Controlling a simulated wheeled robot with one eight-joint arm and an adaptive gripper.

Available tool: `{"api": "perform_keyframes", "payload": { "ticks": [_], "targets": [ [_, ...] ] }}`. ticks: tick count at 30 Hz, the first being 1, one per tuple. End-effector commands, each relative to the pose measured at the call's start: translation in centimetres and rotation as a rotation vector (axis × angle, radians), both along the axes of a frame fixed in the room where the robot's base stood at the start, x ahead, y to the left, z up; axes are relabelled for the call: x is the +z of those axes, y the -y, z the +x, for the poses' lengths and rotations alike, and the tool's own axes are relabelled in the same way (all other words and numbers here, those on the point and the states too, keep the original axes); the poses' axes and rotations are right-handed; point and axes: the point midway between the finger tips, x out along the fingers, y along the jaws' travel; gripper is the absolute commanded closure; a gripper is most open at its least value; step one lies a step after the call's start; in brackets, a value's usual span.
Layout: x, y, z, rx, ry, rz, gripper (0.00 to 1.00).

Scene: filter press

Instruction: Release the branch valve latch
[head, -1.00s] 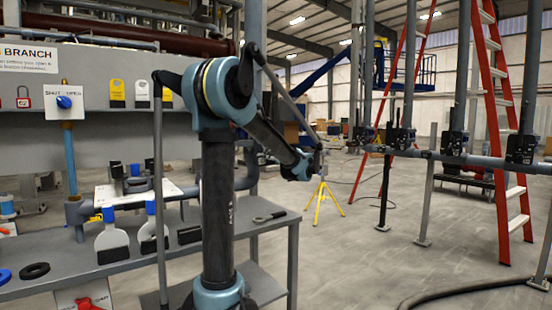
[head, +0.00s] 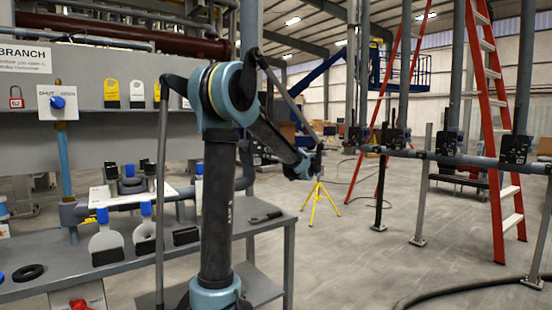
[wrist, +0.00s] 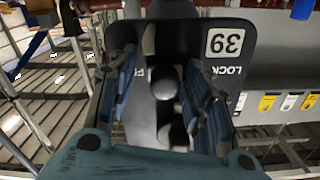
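The branch valve knob (head: 58,102) is blue and sits on a white plate lettered SHUT and OPEN at the left of the grey panel in the head view. A pale blue pipe runs down below it. I cannot make out a latch for certain. In the wrist view my gripper (wrist: 163,85) has its two blue-grey fingers spread apart. Beyond them is a dark plate (wrist: 240,75) lettered 39 and LOCK. In the head view the fingers are too small to read.
A grey bench (head: 265,232) below the panel holds paddle-shaped tools (head: 105,240) and a black ring (head: 28,272). Yellow tags (head: 137,92) hang on the panel. A red ladder (head: 487,110), grey pipe stand (head: 424,190) and yellow tripod (head: 318,203) stand right. Open floor lies between.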

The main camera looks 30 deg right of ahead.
Motion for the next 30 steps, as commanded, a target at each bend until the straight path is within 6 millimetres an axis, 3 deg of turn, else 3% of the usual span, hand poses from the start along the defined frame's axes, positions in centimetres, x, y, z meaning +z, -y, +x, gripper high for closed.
{"api": "perform_keyframes", "payload": {
  "ticks": [7,21,30],
  "targets": [
    [0.0,0.1,-1.2,-0.001,0.0,0.0,0.56],
    [-0.1,0.7,-9.0,-0.003,-0.001,0.0,0.56],
    [-0.1,0.9,-11.5,-0.001,-0.001,0.0,0.56]
  ]
}}
